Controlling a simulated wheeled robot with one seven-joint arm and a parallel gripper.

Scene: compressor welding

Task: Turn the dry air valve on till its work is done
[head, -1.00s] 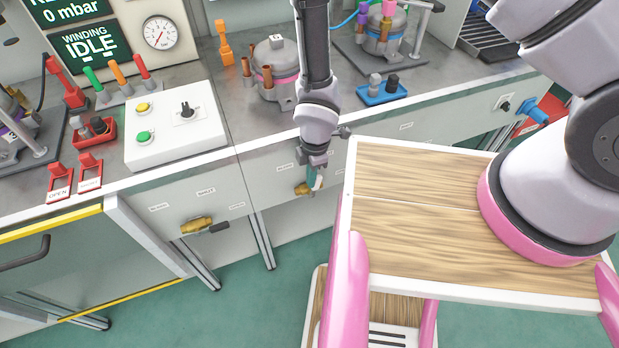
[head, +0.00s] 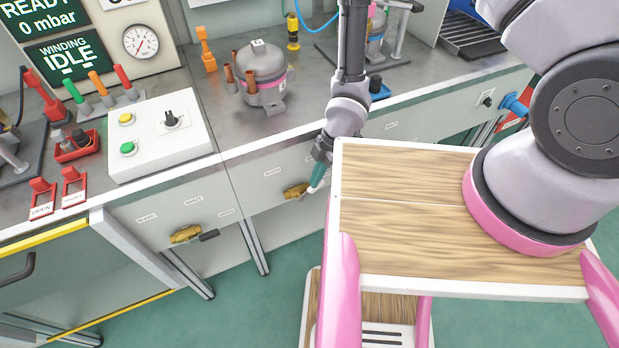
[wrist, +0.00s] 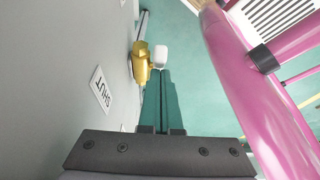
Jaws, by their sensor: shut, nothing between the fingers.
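A brass valve (head: 297,190) sits low on the bench's front panel, and it also shows in the wrist view (wrist: 140,62). A pale handle end (wrist: 160,55) sticks out from it to the right in the wrist view. A label beside this valve reads SHUT (wrist: 101,90). My gripper (head: 316,186) has its teal fingers closed together with nothing between them. In the wrist view the fingertips (wrist: 161,74) lie right by the pale handle end; I cannot tell whether they touch. A second brass valve (head: 187,234) with a black handle (head: 209,235) is on the panel further left.
My wooden-topped tray (head: 430,220) is close to the right of the gripper. A pink rail (wrist: 265,90) runs along the right of the wrist view. The bench top holds a white control box (head: 160,135) and a grey compressor (head: 263,75). A screen reads READY, 0 mbar (head: 37,15).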

